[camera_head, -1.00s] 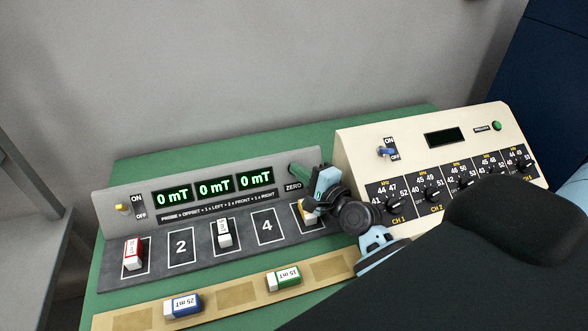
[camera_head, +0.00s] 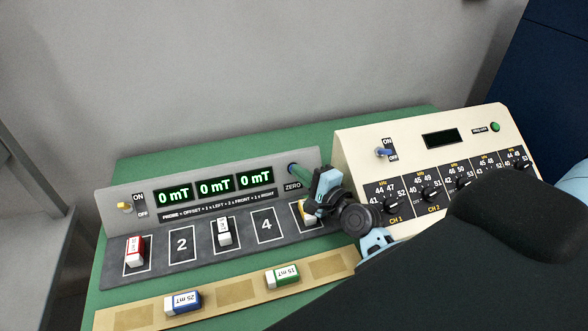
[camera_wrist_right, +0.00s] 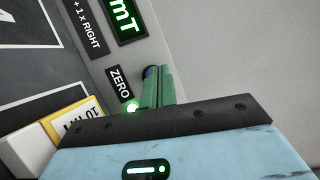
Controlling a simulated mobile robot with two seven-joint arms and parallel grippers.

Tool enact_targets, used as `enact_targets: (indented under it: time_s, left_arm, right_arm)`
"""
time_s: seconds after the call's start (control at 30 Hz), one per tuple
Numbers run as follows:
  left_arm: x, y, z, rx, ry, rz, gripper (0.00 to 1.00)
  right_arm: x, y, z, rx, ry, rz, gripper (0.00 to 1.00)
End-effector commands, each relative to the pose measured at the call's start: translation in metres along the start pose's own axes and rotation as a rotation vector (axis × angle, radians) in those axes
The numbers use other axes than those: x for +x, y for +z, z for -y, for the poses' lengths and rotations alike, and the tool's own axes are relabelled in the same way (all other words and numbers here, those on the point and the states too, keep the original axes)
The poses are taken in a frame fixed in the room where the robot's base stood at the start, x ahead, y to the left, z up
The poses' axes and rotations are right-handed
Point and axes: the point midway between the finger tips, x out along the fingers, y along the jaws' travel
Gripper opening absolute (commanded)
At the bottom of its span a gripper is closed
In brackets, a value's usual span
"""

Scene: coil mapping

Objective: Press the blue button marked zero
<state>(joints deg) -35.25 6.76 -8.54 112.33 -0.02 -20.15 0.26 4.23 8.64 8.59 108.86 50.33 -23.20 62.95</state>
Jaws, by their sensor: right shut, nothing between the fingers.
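The blue button (camera_wrist_right: 149,72) marked ZERO shows in the right wrist view as a small dark blue edge, mostly hidden behind my fingers. Its ZERO label (camera_head: 293,185) sits at the right end of the grey front panel (camera_head: 110,205). My right gripper (camera_head: 293,169) is shut and empty, its green fingers pointing at the panel just above the label. The fingers also show in the right wrist view (camera_wrist_right: 157,78), with their tips over the button. I cannot tell whether they touch it or whether it is pushed in. My left gripper is not in view.
Three displays (camera_head: 213,187) read 0 mT. A yellow block (camera_head: 307,213) sits in a slot below my right gripper. A red block (camera_head: 134,251) and a black one (camera_head: 224,231) stand in other slots. A cream console (camera_head: 350,150) stands at the right.

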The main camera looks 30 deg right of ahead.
Motion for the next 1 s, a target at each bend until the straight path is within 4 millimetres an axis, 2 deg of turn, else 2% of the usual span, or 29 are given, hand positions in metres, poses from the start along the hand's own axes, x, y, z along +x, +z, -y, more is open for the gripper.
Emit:
enact_targets:
  time_s: [0.2, 0.6, 1.0]
  left_arm:
    - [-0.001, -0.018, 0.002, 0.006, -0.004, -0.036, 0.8]
    - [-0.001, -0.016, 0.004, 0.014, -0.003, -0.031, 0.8]
    - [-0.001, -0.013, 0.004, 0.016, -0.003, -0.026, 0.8]
  right_arm:
    - [-0.015, 0.009, 0.013, 0.0, -0.009, 0.002, 0.0]
    - [-0.041, 0.023, 0.024, 0.001, -0.004, 0.001, 0.0]
    - [-0.045, 0.024, 0.026, 0.0, -0.003, 0.0, 0.0]
